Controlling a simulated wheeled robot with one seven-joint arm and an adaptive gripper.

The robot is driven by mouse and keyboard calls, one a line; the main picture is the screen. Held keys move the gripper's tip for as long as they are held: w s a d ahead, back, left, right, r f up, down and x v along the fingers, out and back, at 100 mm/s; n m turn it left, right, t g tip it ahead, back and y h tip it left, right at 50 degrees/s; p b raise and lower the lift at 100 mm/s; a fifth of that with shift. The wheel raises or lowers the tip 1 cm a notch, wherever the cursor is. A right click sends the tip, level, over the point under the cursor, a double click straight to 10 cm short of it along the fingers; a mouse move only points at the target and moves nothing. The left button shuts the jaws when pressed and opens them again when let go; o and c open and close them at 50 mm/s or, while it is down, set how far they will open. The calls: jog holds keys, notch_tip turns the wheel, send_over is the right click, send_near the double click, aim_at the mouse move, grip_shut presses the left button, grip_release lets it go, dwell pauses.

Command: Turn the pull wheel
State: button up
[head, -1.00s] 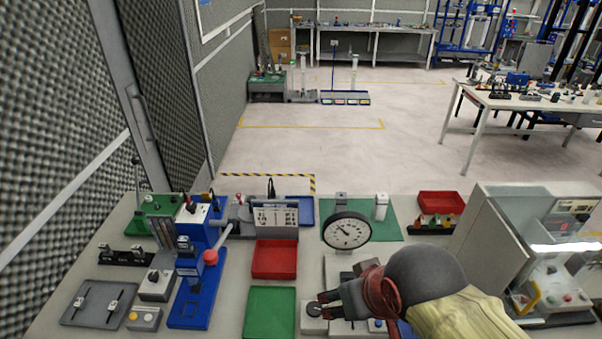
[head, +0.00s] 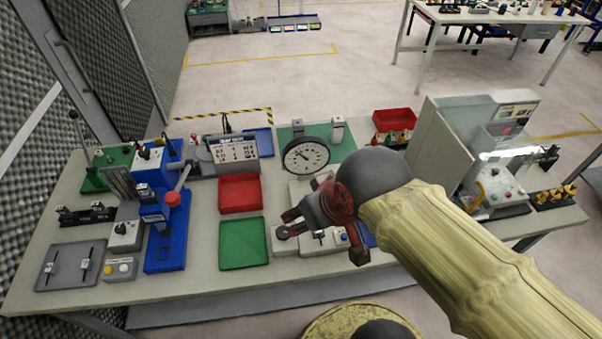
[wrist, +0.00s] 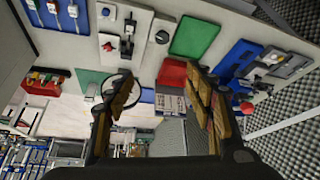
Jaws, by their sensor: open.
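No part here is labelled as the pull wheel. A dark round knob (head: 281,232) on a small grey box on the bench is one candidate; I cannot tell for certain. In the wrist view the round knob (wrist: 162,37) shows beyond the fingertips, near the green tray. My gripper (head: 288,222) appears just above and beside this knob in the head view. In the wrist view my gripper (wrist: 162,76) has its fingers wide apart with nothing between them. My wrist and arm hide part of the grey boxes to the right.
A round dial gauge (head: 305,155) stands behind my gripper. A red tray (head: 239,194) and a green tray (head: 243,243) lie to its left. A blue lever fixture (head: 167,243) with a red knob is further left. A grey machine (head: 470,150) stands at right.

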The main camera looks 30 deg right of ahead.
jog(key=w+f+g+p, duration=0.4)
jog(key=f+g+p, duration=0.1)
jog(key=f, duration=0.4)
jog(key=m+p, duration=0.2)
jog(key=m, duration=0.5)
send_over(284, 231)
jog(key=shift+g, duration=0.4)
notch_tip(284, 231, down, 11)
jog(key=shift+s+a+f, duration=0.1)
jog(key=shift+f, duration=0.1)
jog(key=shift+f+b, duration=0.45)
jog(key=shift+f, duration=3.45)
jog(key=shift+c, duration=0.6)
jog(key=c, duration=1.1)
